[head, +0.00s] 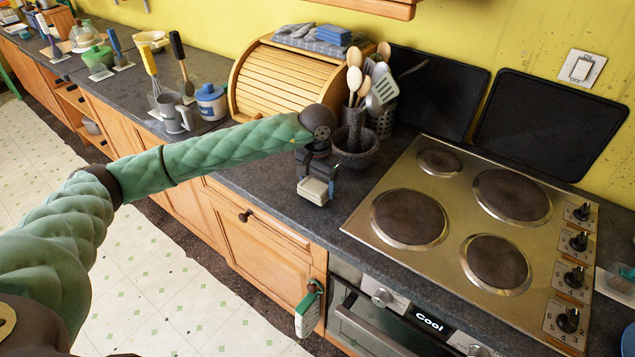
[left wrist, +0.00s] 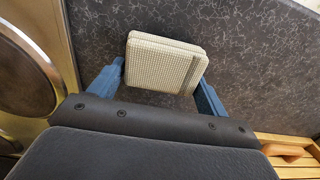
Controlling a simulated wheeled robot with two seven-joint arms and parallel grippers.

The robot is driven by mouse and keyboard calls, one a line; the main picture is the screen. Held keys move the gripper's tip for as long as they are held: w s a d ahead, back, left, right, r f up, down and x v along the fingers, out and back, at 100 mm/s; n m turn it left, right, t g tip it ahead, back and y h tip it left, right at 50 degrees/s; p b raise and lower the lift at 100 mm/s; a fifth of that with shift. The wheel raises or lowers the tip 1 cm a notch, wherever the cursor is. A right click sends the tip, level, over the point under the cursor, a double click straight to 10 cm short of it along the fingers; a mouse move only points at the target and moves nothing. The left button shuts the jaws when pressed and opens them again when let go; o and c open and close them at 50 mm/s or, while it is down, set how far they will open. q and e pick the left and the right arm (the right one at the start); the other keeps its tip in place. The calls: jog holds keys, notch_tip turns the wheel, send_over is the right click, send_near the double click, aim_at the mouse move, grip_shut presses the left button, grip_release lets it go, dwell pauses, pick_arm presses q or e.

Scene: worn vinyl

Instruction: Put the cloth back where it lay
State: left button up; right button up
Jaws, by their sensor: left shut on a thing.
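The cloth (head: 314,191) is a folded cream pad. My left gripper (head: 318,182) is shut on it, over the dark counter (head: 262,185) just left of the stove. In the left wrist view the cloth (left wrist: 165,62) has a fine weave and a dark stripe near one edge, and it sits between the blue fingers of the gripper (left wrist: 160,85). I cannot tell whether its underside touches the counter. My right gripper is not in view.
Behind the gripper stand a dark mortar (head: 356,148) and a utensil holder (head: 381,120). A wooden bread box (head: 283,82) carries folded cloths. The stove (head: 390,238) lies to the right. A green-and-white item (head: 308,312) hangs below the counter edge.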

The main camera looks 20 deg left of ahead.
pick_arm(q)
jog(key=shift+f+b, duration=0.55)
jog(key=shift+b, duration=0.1)
dwell(0.7)
jog(key=o, duration=0.9)
jog(key=shift+r, duration=0.15)
jog(key=shift+r, duration=3.7)
jog(key=shift+r, duration=0.15)
